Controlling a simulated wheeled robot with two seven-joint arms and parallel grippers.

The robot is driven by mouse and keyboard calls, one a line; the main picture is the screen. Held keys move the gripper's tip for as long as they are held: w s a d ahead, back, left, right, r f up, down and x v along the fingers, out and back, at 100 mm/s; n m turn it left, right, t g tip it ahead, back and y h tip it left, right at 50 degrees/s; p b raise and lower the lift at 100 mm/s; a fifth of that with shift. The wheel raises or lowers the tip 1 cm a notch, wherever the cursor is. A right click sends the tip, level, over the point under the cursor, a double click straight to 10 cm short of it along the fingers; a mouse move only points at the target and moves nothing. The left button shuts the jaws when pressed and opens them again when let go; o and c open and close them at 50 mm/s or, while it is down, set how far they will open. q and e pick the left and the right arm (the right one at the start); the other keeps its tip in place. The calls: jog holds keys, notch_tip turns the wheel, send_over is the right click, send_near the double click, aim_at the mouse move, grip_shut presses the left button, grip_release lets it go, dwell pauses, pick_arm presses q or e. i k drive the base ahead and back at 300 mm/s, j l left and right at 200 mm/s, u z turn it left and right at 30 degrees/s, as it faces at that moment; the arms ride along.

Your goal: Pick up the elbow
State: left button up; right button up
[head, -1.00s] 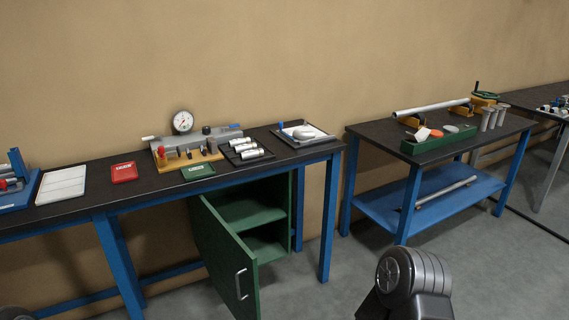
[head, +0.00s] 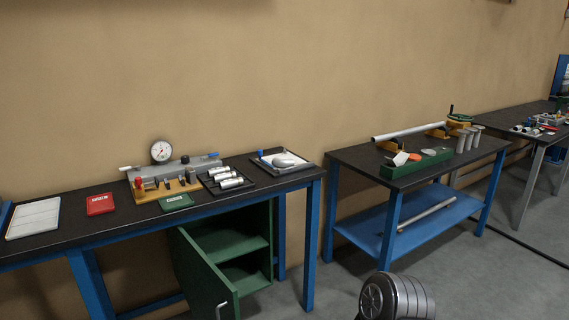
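I cannot clearly pick out an elbow in the head view; the small parts are too small to tell. Several silver cylindrical parts (head: 229,182) lie in a black tray (head: 250,188) on the near workbench. A rounded grey piece (head: 284,162) lies on a white sheet in another tray at that bench's right end. Small coloured parts (head: 535,130) lie on the far right table, too small to name. Neither of my grippers is in view. Only a grey joint of my own arm shows at the bottom edge.
The near workbench (head: 60,244) has an open green cabinet door (head: 205,283) below it. A blue-legged table (head: 345,153) holds a long pipe (head: 410,132) and a green box (head: 388,172). Clear grey floor (head: 480,275) lies at the lower right.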

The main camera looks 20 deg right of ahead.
aim_at(279, 162)
jog(key=i+l, duration=0.25)
jog(key=l, duration=0.25)
jog(key=i+l, duration=0.3)
jog(key=l, duration=0.2)
jog(key=i+l, duration=0.25)
jog(key=l, duration=0.25)
jog(key=i+l, duration=0.3)
jog(key=l, duration=0.2)
jog(key=i+l+z, duration=0.1)
jog(key=i+l, duration=0.15)
jog(key=l, duration=0.25)
jog(key=i+l, duration=0.3)
jog(key=l, duration=0.2)
jog(key=i+l, duration=0.3)
jog(key=l, duration=0.15)
jog(key=i+l, duration=0.3)
jog(key=l, duration=0.2)
